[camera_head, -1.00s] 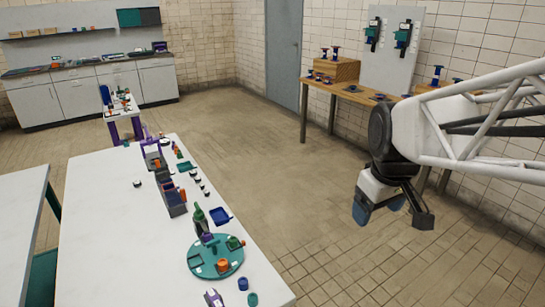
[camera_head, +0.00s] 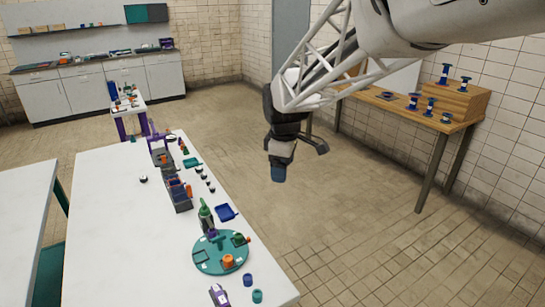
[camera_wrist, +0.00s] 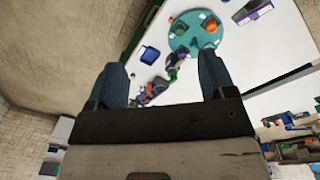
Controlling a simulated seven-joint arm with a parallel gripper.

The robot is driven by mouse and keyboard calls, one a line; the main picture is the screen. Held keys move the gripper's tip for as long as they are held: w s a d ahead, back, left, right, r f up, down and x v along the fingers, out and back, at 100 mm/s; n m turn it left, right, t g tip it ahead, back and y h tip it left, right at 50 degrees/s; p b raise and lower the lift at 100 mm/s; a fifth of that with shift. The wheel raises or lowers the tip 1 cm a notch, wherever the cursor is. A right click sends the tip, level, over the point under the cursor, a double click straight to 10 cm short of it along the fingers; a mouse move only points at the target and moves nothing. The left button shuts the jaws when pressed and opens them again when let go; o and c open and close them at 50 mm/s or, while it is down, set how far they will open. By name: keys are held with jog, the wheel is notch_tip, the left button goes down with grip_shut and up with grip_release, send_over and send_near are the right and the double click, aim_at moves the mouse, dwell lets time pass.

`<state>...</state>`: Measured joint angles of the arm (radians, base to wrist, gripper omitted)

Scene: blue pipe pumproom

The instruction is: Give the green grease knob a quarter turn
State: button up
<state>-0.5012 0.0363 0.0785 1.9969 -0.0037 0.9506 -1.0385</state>
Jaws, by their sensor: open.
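A round teal plate (camera_head: 208,263) lies near the front end of the long white table. A small green knob (camera_head: 239,239) stands on its right side, close to an orange knob (camera_head: 228,261). In the wrist view the plate (camera_wrist: 190,45) is at the top, with the green knob (camera_wrist: 181,29) left of the orange one (camera_wrist: 211,25). My gripper (camera_head: 279,165) hangs above and to the right of the table, well apart from the plate. In the wrist view its blue fingers (camera_wrist: 163,73) are spread and nothing is between them.
A green bottle (camera_head: 205,215) stands just behind the plate, with a blue tray (camera_head: 226,212) beside it. A dark divided holder (camera_head: 179,198) is farther back. Blue and teal cups (camera_head: 257,296) stand in front. The floor right of the table is clear.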

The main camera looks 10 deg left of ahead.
jog(key=w+a+f+n, duration=0.2)
jog(key=a, duration=0.5)
jog(key=w+a+f+n, duration=0.1)
jog(key=a+f+n, duration=0.2)
jog(key=a, duration=0.3)
jog(key=n, duration=0.4)
send_over(203, 201)
jog(key=shift+g, duration=0.4)
notch_tip(203, 201, down, 7)
jog(key=shift+r, duration=0.1)
jog(key=shift+f, duration=3.85)
jog(key=shift+c, duration=0.4)
jog(key=c, duration=0.9)
jog(key=shift+o, duration=0.2)
